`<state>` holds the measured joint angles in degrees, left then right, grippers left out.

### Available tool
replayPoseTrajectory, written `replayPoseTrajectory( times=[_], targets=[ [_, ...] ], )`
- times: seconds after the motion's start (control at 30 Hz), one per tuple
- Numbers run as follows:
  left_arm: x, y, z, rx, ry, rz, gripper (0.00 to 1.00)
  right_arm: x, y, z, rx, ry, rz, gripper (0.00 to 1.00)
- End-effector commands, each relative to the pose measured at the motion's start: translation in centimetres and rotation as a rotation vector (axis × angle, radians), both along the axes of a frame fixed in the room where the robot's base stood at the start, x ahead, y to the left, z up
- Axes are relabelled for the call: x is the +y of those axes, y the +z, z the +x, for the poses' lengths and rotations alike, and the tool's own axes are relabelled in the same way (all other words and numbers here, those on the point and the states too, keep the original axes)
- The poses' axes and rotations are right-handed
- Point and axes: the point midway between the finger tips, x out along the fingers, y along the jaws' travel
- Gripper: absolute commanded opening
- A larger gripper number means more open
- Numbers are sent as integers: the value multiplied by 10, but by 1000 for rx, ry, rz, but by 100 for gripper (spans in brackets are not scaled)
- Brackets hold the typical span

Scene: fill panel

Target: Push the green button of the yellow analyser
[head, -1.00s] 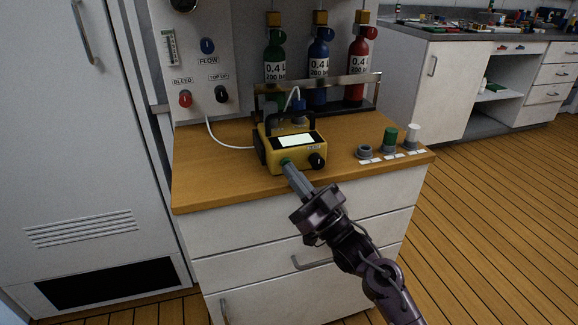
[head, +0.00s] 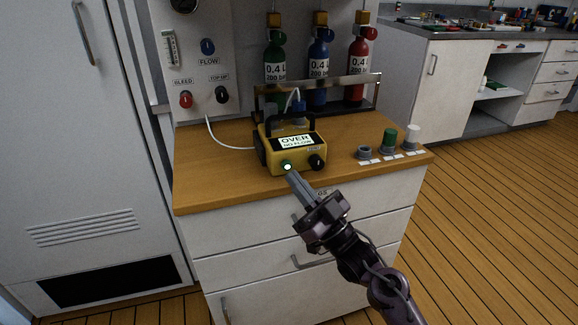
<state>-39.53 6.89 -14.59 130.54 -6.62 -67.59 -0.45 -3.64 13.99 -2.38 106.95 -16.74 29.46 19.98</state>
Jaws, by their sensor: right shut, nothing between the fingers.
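The yellow analyser (head: 283,152) stands on the wooden worktop. Its screen (head: 296,141) reads "OVER" and "NO FLOW". Its green button (head: 287,167) is at the lower left of the front face and shows a bright, lit centre. A black knob (head: 317,162) sits to the button's right. My right gripper (head: 292,176) is shut and empty, its fingertips just in front of and below the button, with what looks like a small gap. My left gripper is not in view.
Green, blue and red bottles (head: 320,62) stand behind a metal rail (head: 345,84). A grey ring (head: 365,152), a green cap (head: 389,139) and a white cap (head: 412,134) stand at the worktop's right. A panel with knobs (head: 207,48) is at the left. The worktop (head: 215,182) left of the analyser is clear.

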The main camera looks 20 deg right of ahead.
Motion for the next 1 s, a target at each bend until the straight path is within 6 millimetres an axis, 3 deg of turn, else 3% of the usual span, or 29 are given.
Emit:
replayPoseTrajectory(
  times=[0.5,0.87,1.0],
  targets=[
    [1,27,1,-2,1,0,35,-2,2,-50,2,0,0,0],
    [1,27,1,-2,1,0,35,-2,0,-55,1,0,-1,0],
    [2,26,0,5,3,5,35,1,-10,-51,57,-22,-21,0]
  ],
)
